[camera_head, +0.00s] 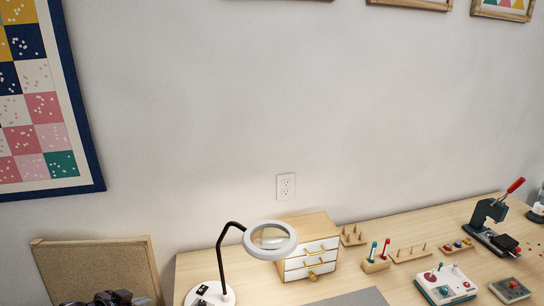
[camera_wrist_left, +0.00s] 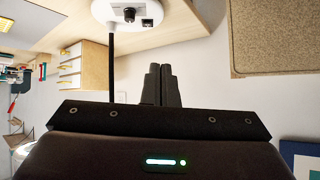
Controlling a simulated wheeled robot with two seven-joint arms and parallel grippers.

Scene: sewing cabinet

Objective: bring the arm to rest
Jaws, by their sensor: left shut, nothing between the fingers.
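My left gripper (camera_head: 112,298) shows only in part at the bottom edge of the head view, in front of the cork board. In the left wrist view its two dark fingers (camera_wrist_left: 163,84) are together, with nothing between them. They point toward the wall and touch nothing that I can see. My right gripper is in neither view.
A magnifier lamp (camera_head: 270,240) and a small drawer cabinet (camera_head: 308,262) stand on the wooden table (camera_head: 400,222). A cork board (camera_head: 98,270) leans at the left. Thread racks, a control box (camera_head: 446,285) and a press (camera_head: 490,222) stand to the right.

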